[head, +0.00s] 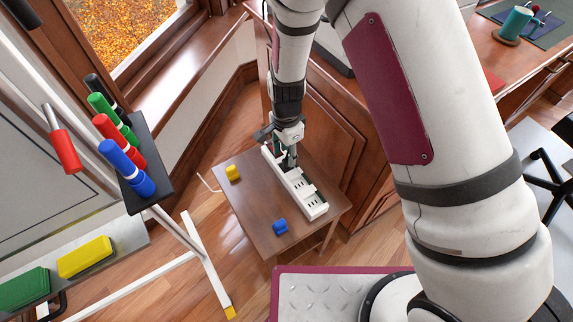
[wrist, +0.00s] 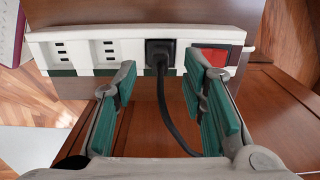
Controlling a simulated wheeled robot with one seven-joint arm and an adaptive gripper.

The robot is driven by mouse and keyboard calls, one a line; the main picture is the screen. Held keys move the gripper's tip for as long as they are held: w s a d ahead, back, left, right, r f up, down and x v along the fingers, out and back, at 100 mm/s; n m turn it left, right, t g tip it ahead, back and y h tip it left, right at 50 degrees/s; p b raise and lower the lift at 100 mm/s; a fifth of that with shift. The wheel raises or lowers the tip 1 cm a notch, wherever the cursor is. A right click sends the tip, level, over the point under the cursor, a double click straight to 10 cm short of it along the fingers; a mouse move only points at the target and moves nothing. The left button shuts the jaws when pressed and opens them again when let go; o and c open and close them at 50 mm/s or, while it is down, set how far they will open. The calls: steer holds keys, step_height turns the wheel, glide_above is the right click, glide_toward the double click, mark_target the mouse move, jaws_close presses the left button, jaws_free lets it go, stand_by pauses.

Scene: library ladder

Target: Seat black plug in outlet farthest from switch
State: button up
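A white power strip (head: 311,200) lies on a small brown table. In the wrist view, the strip (wrist: 75,37) has a red switch (wrist: 210,57) at its right end and two empty outlets to the left. The black plug (wrist: 159,50) is at the outlet position closest to the switch, its cord hanging toward me; how deep it sits I cannot tell. My gripper (head: 288,160) is over the strip's far end and hides part of it. In the wrist view my gripper (wrist: 160,88) is open, its teal-padded fingers apart on either side of the plug's cord.
A wooden cabinet stands close behind the table. A whiteboard stand with markers (head: 128,165) is at the left.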

mark_target(286, 159)
step_height(286, 159, down, 4)
steer(key=shift+b, duration=0.5)
steer(key=shift+c, duration=0.3)
jaws_close()
steer(key=shift+r, duration=0.15)
